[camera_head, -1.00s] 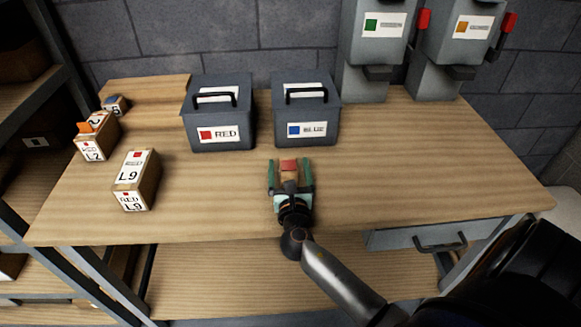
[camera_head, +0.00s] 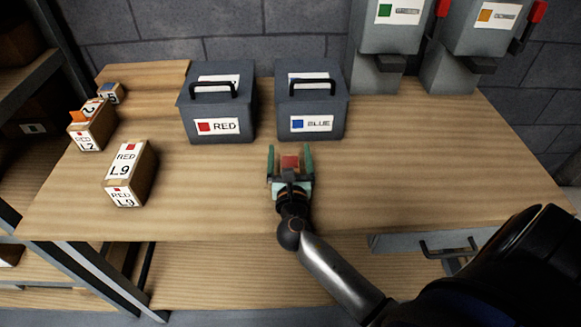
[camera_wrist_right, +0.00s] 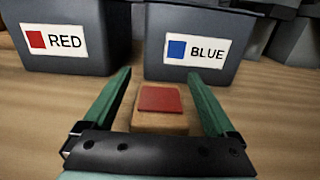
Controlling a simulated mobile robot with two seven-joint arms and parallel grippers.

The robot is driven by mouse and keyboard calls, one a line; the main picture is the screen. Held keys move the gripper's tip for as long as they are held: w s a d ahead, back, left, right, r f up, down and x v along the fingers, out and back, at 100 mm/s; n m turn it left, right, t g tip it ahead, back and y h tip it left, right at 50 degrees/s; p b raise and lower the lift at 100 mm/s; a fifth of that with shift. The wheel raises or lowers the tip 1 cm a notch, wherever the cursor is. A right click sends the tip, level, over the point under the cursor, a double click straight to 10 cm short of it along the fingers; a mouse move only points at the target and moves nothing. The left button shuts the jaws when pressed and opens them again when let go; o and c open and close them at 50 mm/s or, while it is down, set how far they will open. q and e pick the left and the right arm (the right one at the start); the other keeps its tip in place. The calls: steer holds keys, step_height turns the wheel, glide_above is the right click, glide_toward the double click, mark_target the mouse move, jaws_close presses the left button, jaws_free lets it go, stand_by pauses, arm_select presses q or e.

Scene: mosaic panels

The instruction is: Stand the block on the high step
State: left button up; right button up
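A small wooden block (camera_head: 290,163) with a red top face stands on the table in front of the blue-labelled bin. In the right wrist view the block (camera_wrist_right: 161,108) sits between the fingers of my right gripper (camera_head: 290,158), with a narrow gap on each side. The right gripper is open, with its green fingers reaching past the block's sides. A raised wooden step (camera_head: 150,72) is at the table's back left corner; I cannot tell whether it is the high one. My left gripper is not in view.
A RED bin (camera_head: 218,110) and a BLUE bin (camera_head: 312,105) stand close behind the block. Labelled cartons, L9 (camera_head: 130,175) and L2 (camera_head: 92,128), are at the left. Grey dispensers (camera_head: 385,60) stand at the back right. The table's right side is clear.

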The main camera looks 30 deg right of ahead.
jaws_close()
stand_by(0.6)
